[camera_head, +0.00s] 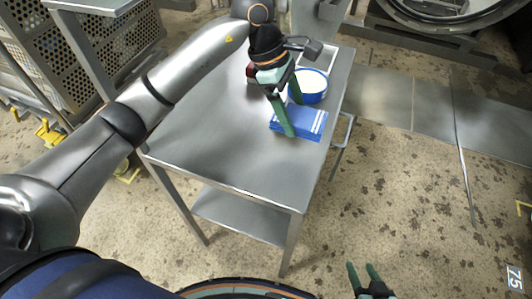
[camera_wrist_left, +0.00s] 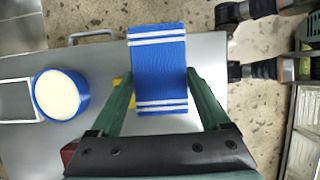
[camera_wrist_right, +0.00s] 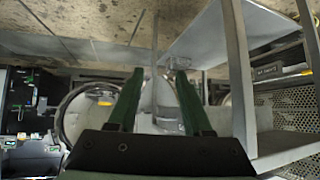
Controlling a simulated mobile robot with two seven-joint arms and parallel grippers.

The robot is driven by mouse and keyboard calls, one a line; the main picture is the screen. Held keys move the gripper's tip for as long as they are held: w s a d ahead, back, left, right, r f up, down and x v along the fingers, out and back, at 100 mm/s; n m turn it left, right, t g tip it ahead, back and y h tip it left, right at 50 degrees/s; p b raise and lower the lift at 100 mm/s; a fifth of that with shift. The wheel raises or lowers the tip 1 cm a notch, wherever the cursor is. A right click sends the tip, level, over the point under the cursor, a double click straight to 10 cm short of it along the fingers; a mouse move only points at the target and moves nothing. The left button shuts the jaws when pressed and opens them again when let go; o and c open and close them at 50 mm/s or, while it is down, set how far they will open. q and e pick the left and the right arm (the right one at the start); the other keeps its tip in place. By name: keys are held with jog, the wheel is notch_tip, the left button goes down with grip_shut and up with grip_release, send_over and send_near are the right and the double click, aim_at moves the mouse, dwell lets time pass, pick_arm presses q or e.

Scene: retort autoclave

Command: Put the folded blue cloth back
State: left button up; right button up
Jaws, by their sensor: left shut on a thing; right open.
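The folded blue cloth (camera_head: 313,122), with white stripes at its ends, is at the right edge of the steel cart top (camera_head: 215,125). My left gripper (camera_head: 291,118) reaches down over it. In the left wrist view the cloth (camera_wrist_left: 158,55) lies between the two green fingers (camera_wrist_left: 160,76), which are shut on it. Whether the cloth rests on the cart or is slightly raised, I cannot tell. My right gripper (camera_head: 361,267) is open and empty, low over the floor in front of the cart. It also shows open in the right wrist view (camera_wrist_right: 160,73).
A blue round tub (camera_head: 310,98) with white contents stands just behind the cloth. A pale framed tray (camera_wrist_left: 18,100) lies beside the tub. A small dark red thing (camera_head: 251,70) sits near my left wrist. The cart's near left top is clear. Perforated crates (camera_head: 75,55) stand at left.

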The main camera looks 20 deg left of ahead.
pick_arm(q)
send_over(271, 167)
jog(key=a, duration=0.1)
notch_tip(271, 167, down, 6)
jog(key=shift+w+a+f+p, duration=0.1)
jog(key=shift+f+p, duration=0.15)
jog(key=shift+p, duration=0.05)
notch_tip(271, 167, down, 2)
jog(key=shift+f, duration=0.15)
jog(key=shift+a+f, duration=0.1)
jog(key=shift+f, duration=0.4)
jog(key=shift+f, duration=0.1)
jog(key=o, duration=1)
jog(key=v, duration=1.2)
